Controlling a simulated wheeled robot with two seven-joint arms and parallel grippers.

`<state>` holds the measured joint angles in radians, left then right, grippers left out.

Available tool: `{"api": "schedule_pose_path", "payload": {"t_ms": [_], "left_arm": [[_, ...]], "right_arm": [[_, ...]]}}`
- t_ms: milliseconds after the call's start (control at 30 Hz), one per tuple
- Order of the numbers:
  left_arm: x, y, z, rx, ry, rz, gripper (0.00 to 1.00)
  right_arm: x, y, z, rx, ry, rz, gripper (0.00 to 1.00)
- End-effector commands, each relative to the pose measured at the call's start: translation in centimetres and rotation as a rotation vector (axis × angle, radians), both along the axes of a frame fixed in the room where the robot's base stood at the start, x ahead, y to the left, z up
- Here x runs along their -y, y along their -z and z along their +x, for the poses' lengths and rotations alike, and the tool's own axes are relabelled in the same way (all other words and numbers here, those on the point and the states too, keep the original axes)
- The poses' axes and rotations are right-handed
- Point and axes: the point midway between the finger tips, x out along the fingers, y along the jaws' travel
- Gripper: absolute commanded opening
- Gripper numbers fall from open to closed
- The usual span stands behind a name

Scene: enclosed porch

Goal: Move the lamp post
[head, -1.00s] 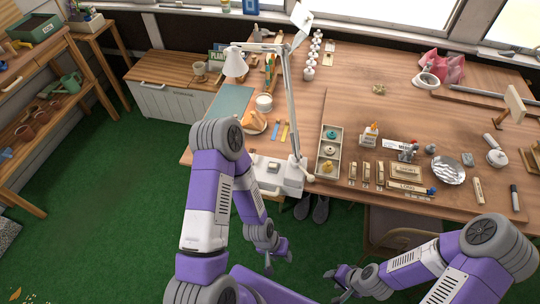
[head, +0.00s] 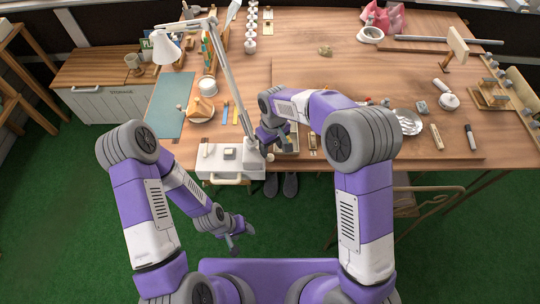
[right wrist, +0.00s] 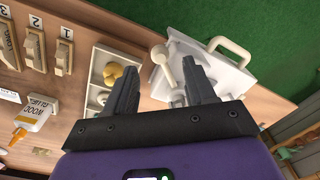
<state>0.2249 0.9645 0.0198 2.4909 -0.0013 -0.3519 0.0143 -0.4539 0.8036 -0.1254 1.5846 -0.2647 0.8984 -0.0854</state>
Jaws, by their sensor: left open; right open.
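The lamp is white, with a box-like base (head: 222,165) at the table's front edge, a tall jointed post (head: 232,85) and a cone shade (head: 166,48) at upper left. In the right wrist view the base (right wrist: 222,72) has a loop handle and a round-ended knob (right wrist: 160,55). My right gripper (head: 277,144) is open and empty, just right of the base. In the right wrist view its fingers (right wrist: 162,68) point at the knob and base; whether they touch is unclear. My left gripper (head: 234,243) is open and empty, low over the green floor.
A divided tray (right wrist: 107,70) with a yellow item lies beside the base. A glue bottle (right wrist: 35,118) and switch blocks (right wrist: 48,52) are near. My right arm hides part of the table.

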Motion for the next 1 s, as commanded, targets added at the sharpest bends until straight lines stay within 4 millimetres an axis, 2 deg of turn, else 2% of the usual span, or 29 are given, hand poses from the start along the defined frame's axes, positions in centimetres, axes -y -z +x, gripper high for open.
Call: {"api": "schedule_pose_path", "payload": {"t_ms": [33,133,600,967,1000], "left_arm": [[0.0,0.2,0.0,0.000,0.000,0.000,0.55],[0.0,0.3,0.0,0.000,0.000,0.000,0.55],[0.0,1.4,0.0,0.001,0.000,0.000,0.55],[0.0,1.5,0.0,0.000,0.000,0.000,0.55],[0.0,1.5,0.0,0.000,0.000,0.000,0.55]], "right_arm": [[-0.4,-0.9,0.3,0.008,-0.015,-0.013,0.55],[-0.5,-1.4,0.4,0.010,-0.028,-0.029,0.55],[-0.5,5.1,0.4,0.007,-0.028,-0.031,0.55],[-0.5,5.7,0.4,0.009,-0.027,-0.030,0.55],[-0.5,5.7,0.4,0.009,-0.027,-0.030,0.52]]}}
